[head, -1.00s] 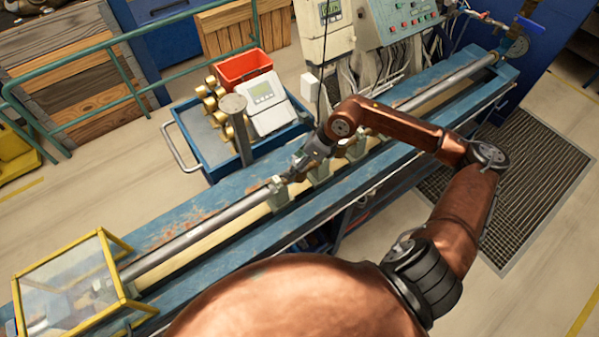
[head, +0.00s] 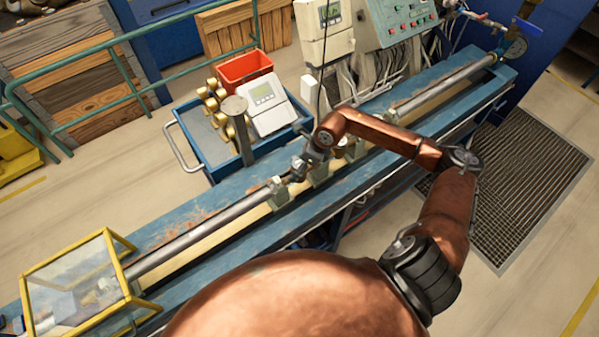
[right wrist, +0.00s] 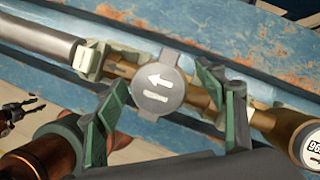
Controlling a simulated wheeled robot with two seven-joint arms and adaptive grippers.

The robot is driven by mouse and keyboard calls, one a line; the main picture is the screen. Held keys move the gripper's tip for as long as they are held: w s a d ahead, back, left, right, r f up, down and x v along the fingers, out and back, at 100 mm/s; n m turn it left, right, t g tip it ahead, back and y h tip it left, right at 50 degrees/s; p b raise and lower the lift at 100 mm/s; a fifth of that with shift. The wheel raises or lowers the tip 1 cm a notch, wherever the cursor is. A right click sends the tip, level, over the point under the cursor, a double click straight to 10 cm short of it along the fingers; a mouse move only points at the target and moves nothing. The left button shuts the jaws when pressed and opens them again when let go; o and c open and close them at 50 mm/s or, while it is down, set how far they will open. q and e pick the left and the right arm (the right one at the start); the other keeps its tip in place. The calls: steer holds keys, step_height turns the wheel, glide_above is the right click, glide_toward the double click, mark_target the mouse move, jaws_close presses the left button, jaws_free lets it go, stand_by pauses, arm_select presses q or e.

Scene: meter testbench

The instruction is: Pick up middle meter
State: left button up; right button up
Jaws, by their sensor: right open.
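My right gripper (head: 298,169) is open over the left end of the meter row on the bench. In the right wrist view its green fingers (right wrist: 158,92) stand apart on either side of a brass meter with a round grey lid (right wrist: 158,84). A meter with a white dial, likely the middle one (head: 343,142), sits further right in the line. A numbered dial (right wrist: 314,148) is cut by the right edge of the wrist view. My arm hides the line beyond.
The blue bench (head: 225,210) carries a grey pipe (head: 200,228) and green clamps (head: 278,192). A yellow-framed clear box (head: 78,280) stands at its left end. A blue cart (head: 195,130) with brass parts, a red bin (head: 245,68) and a display unit (head: 267,100) stands behind.

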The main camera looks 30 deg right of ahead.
jaws_close()
steer(key=shift+r, duration=0.1)
stand_by(0.7)
